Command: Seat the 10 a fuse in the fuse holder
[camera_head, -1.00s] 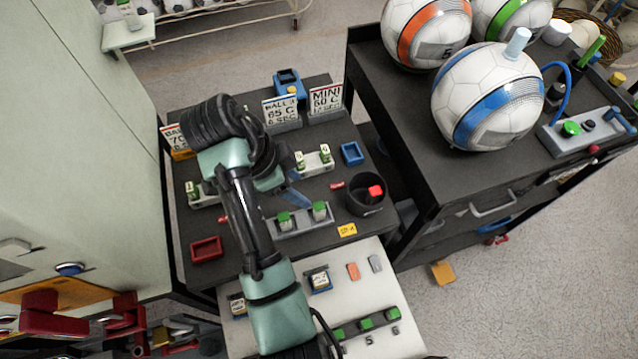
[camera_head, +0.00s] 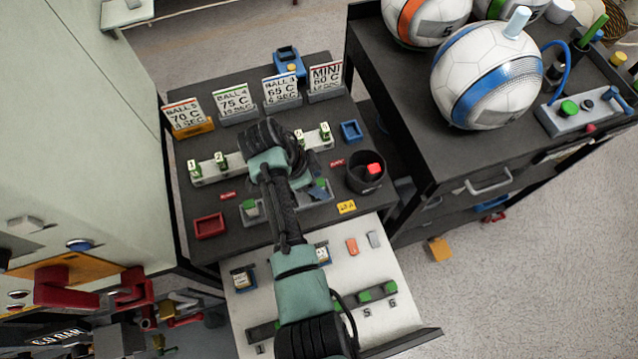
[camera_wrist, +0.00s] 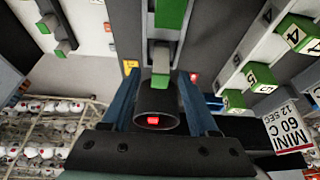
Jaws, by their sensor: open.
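I cannot pick out the 10 A fuse for certain, as no rating is readable. An orange fuse-like piece (camera_head: 352,246) and a grey one (camera_head: 374,239) lie on the white surface. A grey block with green-topped pieces (camera_head: 250,207), possibly the fuse holder, stands on the dark table, partly hidden by my arm. My gripper (camera_wrist: 160,76) is open with blue fingers and nothing visibly held. In the wrist view, a grey and green piece (camera_wrist: 161,58) shows between the fingertips; contact cannot be told. A yellow label (camera_head: 347,207) lies right of the block.
A black cup (camera_head: 362,184) with a red piece (camera_head: 375,169) stands to the right. A white rail with numbered green cubes (camera_head: 221,160) and several cards (camera_head: 233,99) stand behind. A red tray (camera_head: 209,226) is at left, a blue tray (camera_head: 351,131) at right.

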